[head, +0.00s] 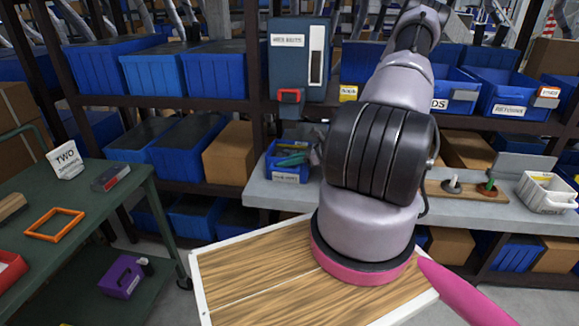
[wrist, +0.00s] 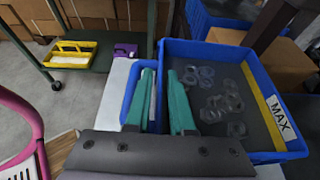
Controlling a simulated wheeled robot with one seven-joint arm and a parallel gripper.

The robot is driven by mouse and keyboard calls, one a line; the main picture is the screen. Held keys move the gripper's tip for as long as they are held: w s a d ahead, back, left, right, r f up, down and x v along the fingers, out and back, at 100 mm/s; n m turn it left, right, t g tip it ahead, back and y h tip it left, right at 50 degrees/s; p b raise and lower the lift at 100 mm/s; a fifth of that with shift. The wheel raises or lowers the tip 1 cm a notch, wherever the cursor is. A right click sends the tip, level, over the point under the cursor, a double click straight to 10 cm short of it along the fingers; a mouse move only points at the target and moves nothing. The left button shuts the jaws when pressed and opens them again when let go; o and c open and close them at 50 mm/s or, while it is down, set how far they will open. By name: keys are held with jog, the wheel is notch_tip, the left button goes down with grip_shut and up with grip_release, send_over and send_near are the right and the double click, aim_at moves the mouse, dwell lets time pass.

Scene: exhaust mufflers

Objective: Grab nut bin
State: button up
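The nut bin (wrist: 210,46) is an open blue bin with several clear nuts inside, a yellow strip and a "MAX" label. It fills the right of the wrist view. In the head view a blue bin (head: 270,168) with a white front label sits on the grey shelf, beside my arm. My gripper (wrist: 159,72) has two teal fingers, apart from each other. One reaches over the nuts' side and the other lies over the narrow blue part at left, with the bin's wall between them. Teal fingertips (head: 292,160) show at the bin in the head view. Contact with the wall is unclear.
A dark dispenser box (head: 300,60) hangs just above the bin. The grey shelf (head: 265,195) holds a wooden peg board (head: 465,192) and a white basket (head: 548,192) at right. A green cart (head: 110,210) stands at left. My wooden-topped base lies below.

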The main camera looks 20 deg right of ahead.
grip_shut()
dwell(1.5)
